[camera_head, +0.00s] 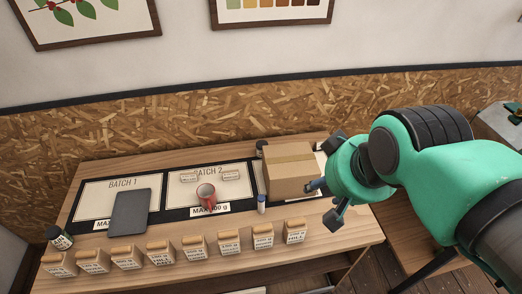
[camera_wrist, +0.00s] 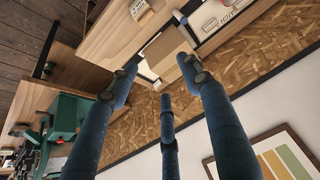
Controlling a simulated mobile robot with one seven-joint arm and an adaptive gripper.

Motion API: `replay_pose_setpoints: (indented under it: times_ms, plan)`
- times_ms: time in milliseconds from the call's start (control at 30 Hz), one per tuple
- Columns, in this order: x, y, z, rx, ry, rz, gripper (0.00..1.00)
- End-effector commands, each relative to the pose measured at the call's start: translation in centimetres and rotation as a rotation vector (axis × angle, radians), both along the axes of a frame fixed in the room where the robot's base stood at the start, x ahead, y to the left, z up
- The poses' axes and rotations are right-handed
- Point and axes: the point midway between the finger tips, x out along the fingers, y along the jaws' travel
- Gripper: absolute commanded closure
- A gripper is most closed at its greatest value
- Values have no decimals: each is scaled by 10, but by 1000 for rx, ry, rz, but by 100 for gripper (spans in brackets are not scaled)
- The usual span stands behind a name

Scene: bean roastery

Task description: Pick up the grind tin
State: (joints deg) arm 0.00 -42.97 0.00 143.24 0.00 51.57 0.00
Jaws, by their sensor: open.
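A red tin (camera_head: 206,196) with an open-looking top stands on the Batch 2 mat (camera_head: 240,190), near its front edge. A dark labelled tin (camera_head: 59,238) stands at the table's left end. I cannot read which one is the grind tin. My gripper (camera_head: 323,186) is open and empty at the right of the table, beside the cardboard box (camera_head: 290,173) and well right of the red tin. In the wrist view its spread fingers (camera_wrist: 160,76) point toward the cardboard box (camera_wrist: 167,52). The red tin cannot be made out there.
Several small labelled bags (camera_head: 194,247) line the front edge. A dark flat slab (camera_head: 129,212) lies on the Batch 1 mat (camera_head: 90,201). A small blue-and-white bottle (camera_head: 262,204) stands between the red tin and the box. Two small cards (camera_head: 231,175) lie behind the red tin.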

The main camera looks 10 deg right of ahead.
Motion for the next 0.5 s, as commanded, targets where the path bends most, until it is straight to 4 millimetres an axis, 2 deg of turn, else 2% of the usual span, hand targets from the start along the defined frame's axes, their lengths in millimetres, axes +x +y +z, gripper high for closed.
replay_pose_setpoints:
  times_ms: [33,67,500]
  plan:
    - [0,0,0,0,0,0,39]
    - [0,0,0,0,0,0,33]
    - [4,0,3,1,4,-2,33]
